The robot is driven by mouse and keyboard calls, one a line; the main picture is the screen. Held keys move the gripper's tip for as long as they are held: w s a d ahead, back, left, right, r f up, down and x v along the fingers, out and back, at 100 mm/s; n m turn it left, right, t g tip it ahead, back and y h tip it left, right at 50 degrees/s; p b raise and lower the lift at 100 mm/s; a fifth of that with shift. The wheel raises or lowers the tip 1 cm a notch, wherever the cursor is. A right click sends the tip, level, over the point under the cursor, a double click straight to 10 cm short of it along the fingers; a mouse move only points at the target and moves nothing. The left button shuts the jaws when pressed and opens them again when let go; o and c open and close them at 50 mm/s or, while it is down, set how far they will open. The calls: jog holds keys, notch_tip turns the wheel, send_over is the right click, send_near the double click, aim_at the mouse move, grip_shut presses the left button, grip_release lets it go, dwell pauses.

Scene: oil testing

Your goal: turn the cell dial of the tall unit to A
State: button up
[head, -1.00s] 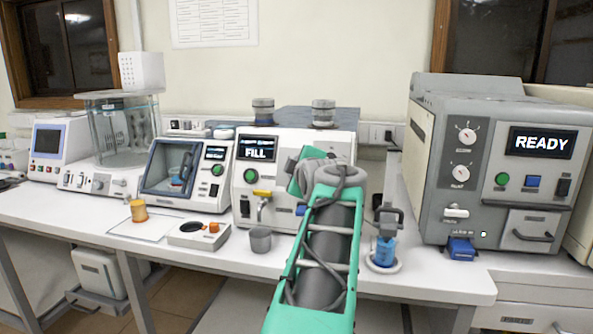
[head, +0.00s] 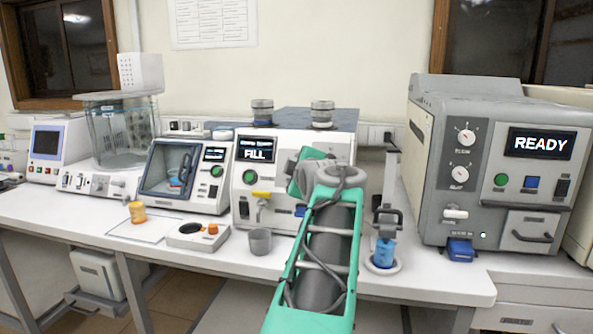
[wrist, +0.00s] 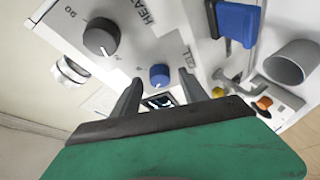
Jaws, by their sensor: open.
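The tall unit is taken to be the white unit with the FILL display (head: 258,149) in the middle of the bench. In the wrist view its panel shows a small blue dial (wrist: 160,76) beside the partly visible label CELL. A small pale mark shows on the dial's lower edge; the letter it points to is not readable. My gripper (wrist: 161,90) is open, with its two dark fingers on either side of the blue dial, close to it. I cannot tell whether they touch it. In the head view my arm hides the gripper and the dial.
A larger dark heat knob (wrist: 101,37) sits on the same panel. A blue lever (wrist: 237,22), a tap and a grey cup (wrist: 290,62) are close by. A stand with a blue vessel (head: 385,251) is right of my arm. The grey READY unit (head: 455,200) stands farther right.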

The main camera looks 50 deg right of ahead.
jog(key=v, duration=0.7)
jog(key=shift+s+a, duration=0.2)
jog(key=shift+s, duration=0.1)
jog(key=shift+r, duration=0.1)
